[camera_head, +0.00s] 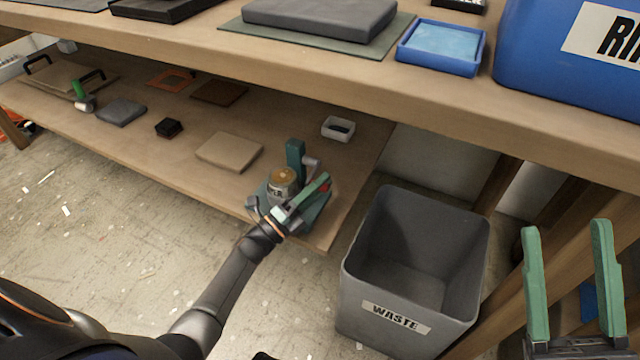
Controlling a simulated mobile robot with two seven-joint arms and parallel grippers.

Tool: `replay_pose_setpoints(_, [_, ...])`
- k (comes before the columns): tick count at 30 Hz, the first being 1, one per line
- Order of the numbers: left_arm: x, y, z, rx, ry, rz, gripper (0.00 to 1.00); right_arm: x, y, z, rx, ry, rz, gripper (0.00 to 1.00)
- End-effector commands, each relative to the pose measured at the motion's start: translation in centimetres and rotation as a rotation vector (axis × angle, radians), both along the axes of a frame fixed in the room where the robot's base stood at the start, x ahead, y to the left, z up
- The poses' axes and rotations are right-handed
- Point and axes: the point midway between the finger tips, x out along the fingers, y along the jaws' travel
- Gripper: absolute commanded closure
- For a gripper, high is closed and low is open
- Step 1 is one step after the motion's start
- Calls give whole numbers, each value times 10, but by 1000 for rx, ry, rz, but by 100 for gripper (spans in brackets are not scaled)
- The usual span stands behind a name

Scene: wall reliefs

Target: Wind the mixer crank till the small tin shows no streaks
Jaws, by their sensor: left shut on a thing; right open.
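The mixer (296,160), with a green upright and base, stands on the lower shelf near its right end. The small tin (284,183) sits in it; its top looks brown, and streaks are too small to tell. My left gripper (319,184) reaches in from the front and is shut at the mixer's right side, beside the tin. It appears to hold the crank, a small part with red at the fingertips; the fingers hide most of it. My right gripper (568,268) is open and empty at the lower right, apart from the mixer.
A grey bin marked WASTE (368,291) stands on the floor right of the lower shelf.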

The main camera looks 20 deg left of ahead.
Motion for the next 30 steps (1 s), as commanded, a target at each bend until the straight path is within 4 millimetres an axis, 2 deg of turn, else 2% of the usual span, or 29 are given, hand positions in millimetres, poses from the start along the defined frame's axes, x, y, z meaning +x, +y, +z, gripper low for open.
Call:
replay_pose_setpoints(13, [1,0,1,-7,-28,4,100,-1,0,-1,-6,-1,3,43])
replay_pose_setpoints(14, [1,1,1,-7,-28,4,70,-1,0,-1,-7,0,3,43])
replay_pose_setpoints(21, [0,0,0,-5,-27,4,43,-1,0,-1,-10,-1,2,43])
replay_pose_setpoints(30, [-2,1,-2,-4,-25,3,43,-1,0,0,-9,-1,2,43])
